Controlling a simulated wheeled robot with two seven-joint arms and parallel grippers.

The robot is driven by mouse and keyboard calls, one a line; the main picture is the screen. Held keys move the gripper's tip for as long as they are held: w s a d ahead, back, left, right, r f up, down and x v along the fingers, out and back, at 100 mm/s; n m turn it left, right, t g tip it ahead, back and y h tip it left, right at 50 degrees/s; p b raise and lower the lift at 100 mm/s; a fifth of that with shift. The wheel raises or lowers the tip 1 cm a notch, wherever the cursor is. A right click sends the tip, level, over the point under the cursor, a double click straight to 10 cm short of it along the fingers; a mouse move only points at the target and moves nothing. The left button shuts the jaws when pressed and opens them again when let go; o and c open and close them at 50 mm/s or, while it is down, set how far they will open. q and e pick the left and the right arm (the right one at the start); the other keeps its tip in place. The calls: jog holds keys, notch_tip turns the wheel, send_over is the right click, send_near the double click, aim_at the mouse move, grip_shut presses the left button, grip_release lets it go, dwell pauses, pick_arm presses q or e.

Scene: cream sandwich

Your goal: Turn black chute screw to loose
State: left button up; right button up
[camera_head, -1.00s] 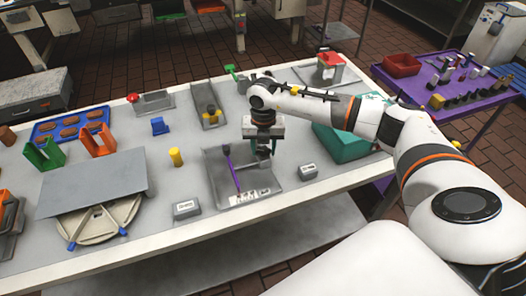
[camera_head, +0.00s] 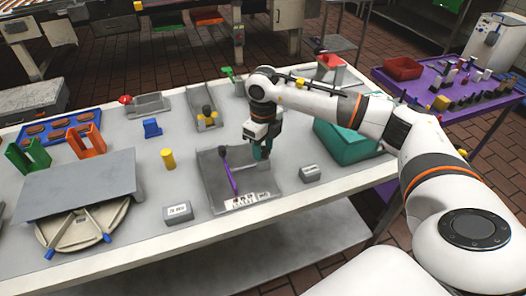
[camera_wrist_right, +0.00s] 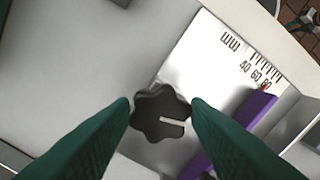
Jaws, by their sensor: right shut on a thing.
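The black chute screw (camera_wrist_right: 160,112) is a dark lobed knob with a light slot, seen in the right wrist view. It sits between the two green fingers of my right gripper (camera_wrist_right: 160,108), which is shut on its sides. In the head view my right gripper (camera_head: 262,152) points down at the right part of the grey chute (camera_head: 207,183), and the screw is hidden there. A purple pointer (camera_head: 230,177) lies across the chute; it also shows in the right wrist view (camera_wrist_right: 250,118) beside a printed scale (camera_wrist_right: 262,68). My left gripper is not in view.
Small grey labelled blocks stand left (camera_head: 178,213) and right (camera_head: 310,173) of the chute. A yellow cylinder (camera_head: 168,159) stands to its left. A teal box (camera_head: 345,140) is close to the right of my right gripper.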

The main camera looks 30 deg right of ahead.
aim_at(264, 151)
jog(key=n+b, duration=0.2)
jog(key=n, duration=0.1)
jog(key=shift+w+d+n, duration=0.1)
jog(key=shift+w+n, duration=0.05)
jog(key=shift+n, duration=0.15)
jog(key=shift+r+n+b, duration=0.1)
jog(key=shift+n+b, duration=0.65)
jog(key=shift+n, duration=0.95)
jog(key=o, duration=1)
jog(key=shift+c, duration=0.2)
jog(key=shift+r, duration=0.1)
notch_tip(264, 151, up, 12)
jog(key=b, duration=0.1)
jog(key=shift+f, duration=0.2)
